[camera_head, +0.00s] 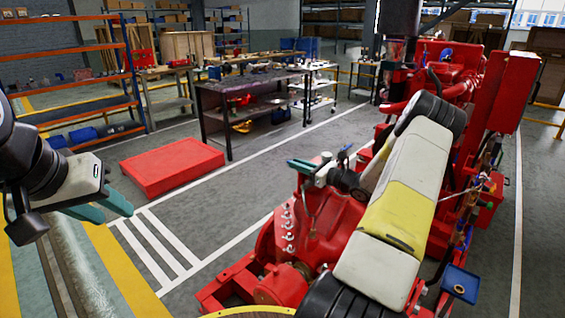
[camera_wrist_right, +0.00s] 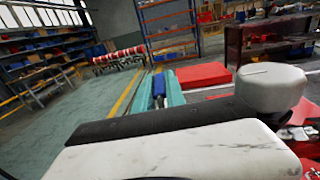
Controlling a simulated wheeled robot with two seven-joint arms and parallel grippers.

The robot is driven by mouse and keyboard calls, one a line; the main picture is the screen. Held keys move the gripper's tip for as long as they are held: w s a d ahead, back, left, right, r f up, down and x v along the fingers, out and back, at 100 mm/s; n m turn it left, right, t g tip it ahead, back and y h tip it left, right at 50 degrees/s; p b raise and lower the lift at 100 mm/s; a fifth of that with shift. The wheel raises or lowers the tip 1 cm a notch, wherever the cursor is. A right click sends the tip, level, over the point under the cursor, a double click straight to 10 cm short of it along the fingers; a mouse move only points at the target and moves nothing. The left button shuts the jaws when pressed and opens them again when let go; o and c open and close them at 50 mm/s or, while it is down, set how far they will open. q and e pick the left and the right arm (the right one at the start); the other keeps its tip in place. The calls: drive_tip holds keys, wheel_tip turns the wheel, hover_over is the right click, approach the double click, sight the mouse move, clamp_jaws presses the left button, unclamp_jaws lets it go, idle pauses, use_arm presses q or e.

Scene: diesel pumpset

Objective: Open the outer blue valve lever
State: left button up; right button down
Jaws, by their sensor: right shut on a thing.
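My right gripper (camera_head: 303,165) is over the red pumpset (camera_head: 330,215), left of its front pipework. In the right wrist view its teal fingers (camera_wrist_right: 162,88) are shut around a narrow blue piece, the blue valve lever (camera_wrist_right: 158,88); only a small part of it shows. In the head view the fingers and wrist hide the held lever. A small dark blue piece (camera_head: 344,154) stands just right of the gripper; I cannot tell what it is. My left gripper (camera_head: 105,205) is open and empty at the left, well away from the pumpset.
A low red platform (camera_head: 172,166) lies on the floor left of the pumpset. A dark workbench (camera_head: 250,88) and orange-and-blue shelving (camera_head: 75,75) stand behind. A tall red panel (camera_head: 510,90) rises at the right. The floor between platform and pumpset is clear.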

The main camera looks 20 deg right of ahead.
drive_tip(key=shift+s+a+n+g+y, duration=0.15)
drive_tip(key=shift+a+n+g+y, duration=0.05)
drive_tip(key=shift+n+g+y, duration=0.35)
drive_tip(key=shift+s+a+n+g+y, duration=0.2)
drive_tip(key=shift+n+g+y, duration=0.25)
drive_tip(key=shift+y, duration=0.2)
drive_tip(key=c, duration=1.4)
unclamp_jaws()
drive_tip(key=shift+v, duration=3.9)
drive_tip(key=shift+c, duration=0.4)
